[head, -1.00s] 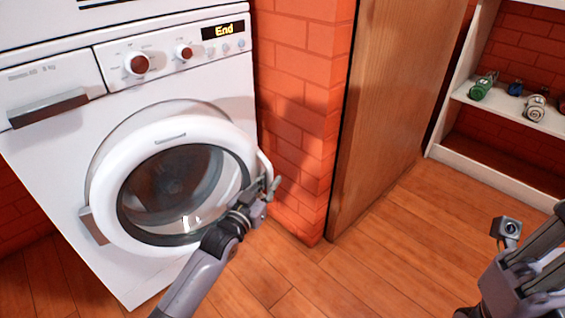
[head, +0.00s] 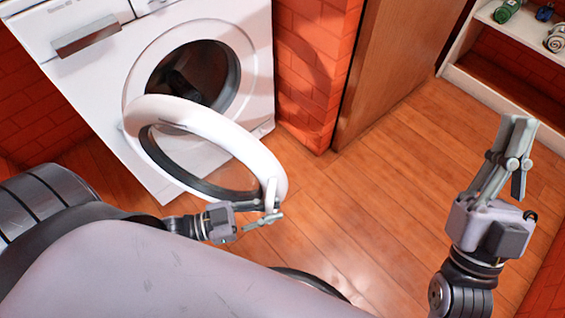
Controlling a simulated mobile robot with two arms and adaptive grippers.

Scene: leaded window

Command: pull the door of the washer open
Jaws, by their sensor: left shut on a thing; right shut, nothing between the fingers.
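The white washer (head: 256,60) stands at the upper left with its round drum opening (head: 185,70) exposed. Its white ring door (head: 220,133) is swung out wide from the front, hinged at the left. The door handle (head: 270,192) is on the door's free edge. My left gripper (head: 265,212) is shut on the handle, partly hiding it. My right gripper (head: 516,140) is shut and empty, raised over the floor at the right, away from the washer.
A red brick pillar (head: 312,70) and a wooden panel (head: 400,60) stand right of the washer. A white shelf (head: 500,95) with small items is at the upper right. The wooden floor (head: 390,190) between the door and my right gripper is clear. My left arm covers the lower left.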

